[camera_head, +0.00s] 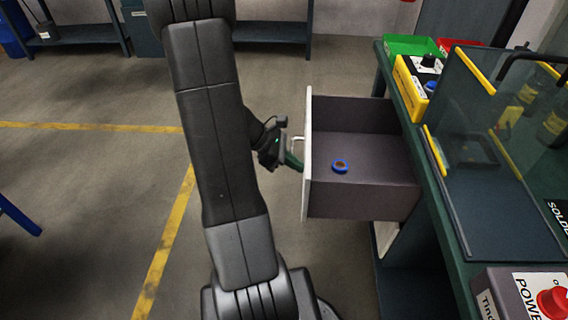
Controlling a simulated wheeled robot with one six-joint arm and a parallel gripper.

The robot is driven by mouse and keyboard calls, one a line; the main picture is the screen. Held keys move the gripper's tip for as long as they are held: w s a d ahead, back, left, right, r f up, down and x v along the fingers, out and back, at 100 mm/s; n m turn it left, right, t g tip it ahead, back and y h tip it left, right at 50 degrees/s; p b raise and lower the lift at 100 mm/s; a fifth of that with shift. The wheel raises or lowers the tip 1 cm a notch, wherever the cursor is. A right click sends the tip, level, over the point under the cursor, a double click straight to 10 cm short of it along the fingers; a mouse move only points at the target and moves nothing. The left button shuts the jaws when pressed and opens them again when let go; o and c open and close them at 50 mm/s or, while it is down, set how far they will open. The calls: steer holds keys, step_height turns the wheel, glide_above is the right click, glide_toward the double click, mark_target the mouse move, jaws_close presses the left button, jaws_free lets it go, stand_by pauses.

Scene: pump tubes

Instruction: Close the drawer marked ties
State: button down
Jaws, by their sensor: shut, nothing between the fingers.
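A drawer (360,203) stands pulled out to the left from under the green workbench. Its pale front panel (307,200) faces left and is seen nearly edge-on, so any label on it is hidden. A light handle (297,140) sticks out of the front panel. A small blue ring with a brown centre (340,166) lies on the drawer floor. My gripper (297,164) is shut and empty at the outer side of the front panel, just below the handle in the picture. Its fingertips are close to the panel; I cannot tell whether they touch.
The workbench (424,175) runs along the right. It bears a green bin (408,45), a yellow box (412,88), a clear screen with yellow edges and a power box with a red button (552,300). The floor left of the drawer is open, with yellow lines.

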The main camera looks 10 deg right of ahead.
steer(key=s+d+b, duration=0.2)
steer(key=s+d, duration=0.1)
steer(key=d, duration=0.9)
steer(key=s+d+b, duration=0.2)
steer(key=s+d, duration=0.2)
steer(key=d, duration=0.9)
steer(key=shift+s+d, duration=0.1)
